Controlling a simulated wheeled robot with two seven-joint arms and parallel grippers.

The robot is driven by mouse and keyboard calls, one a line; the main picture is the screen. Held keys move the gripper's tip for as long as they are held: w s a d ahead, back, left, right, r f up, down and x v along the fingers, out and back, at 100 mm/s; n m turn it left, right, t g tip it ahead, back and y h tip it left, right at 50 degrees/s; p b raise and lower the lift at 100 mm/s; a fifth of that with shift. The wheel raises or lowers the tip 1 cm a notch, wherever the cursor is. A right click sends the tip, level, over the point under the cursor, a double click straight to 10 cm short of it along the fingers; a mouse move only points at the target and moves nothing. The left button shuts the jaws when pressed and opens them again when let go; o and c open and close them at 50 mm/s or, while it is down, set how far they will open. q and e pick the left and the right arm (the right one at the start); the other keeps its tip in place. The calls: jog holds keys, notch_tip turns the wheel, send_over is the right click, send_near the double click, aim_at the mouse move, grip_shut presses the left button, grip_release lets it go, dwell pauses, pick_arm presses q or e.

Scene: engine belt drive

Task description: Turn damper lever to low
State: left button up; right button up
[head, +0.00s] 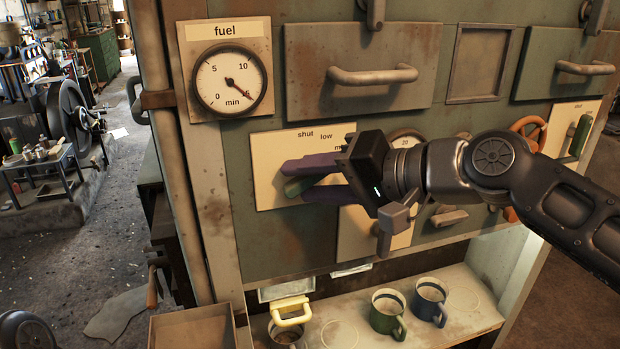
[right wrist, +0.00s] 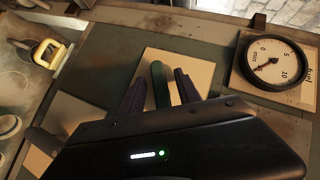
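The damper lever (head: 297,187) has a green handle on a cream plate (head: 265,155) marked "shut", "low" and a third, mostly covered word. My right gripper (head: 300,180) is in front of the plate, with one purple finger above the handle and one below it. The handle also shows between the fingers in the right wrist view (right wrist: 160,84), with small gaps beside it, so the fingers look open around it. The lever's pivot end and the plate's right part are hidden behind the gripper. My left gripper is not in view.
A fuel gauge (head: 231,80) is above left of the plate, and a drawer handle (head: 372,75) juts out above. An orange wheel (head: 528,130) and another green lever (head: 580,135) are to the right. Mugs, including a green one (head: 387,312), stand on the shelf below.

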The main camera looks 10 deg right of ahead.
jog(key=shift+c, duration=0.2)
grip_shut()
dwell(0.3)
jog(key=shift+n+h+p, duration=0.6)
jog(key=shift+h+p, duration=0.4)
jog(key=shift+p, duration=0.25)
jog(key=shift+d+f+n+g+h+p, duration=0.1)
jog(key=shift+n+g+h+p, duration=0.3)
jog(key=shift+n+h+p, duration=0.7)
jog(key=shift+m, duration=0.3)
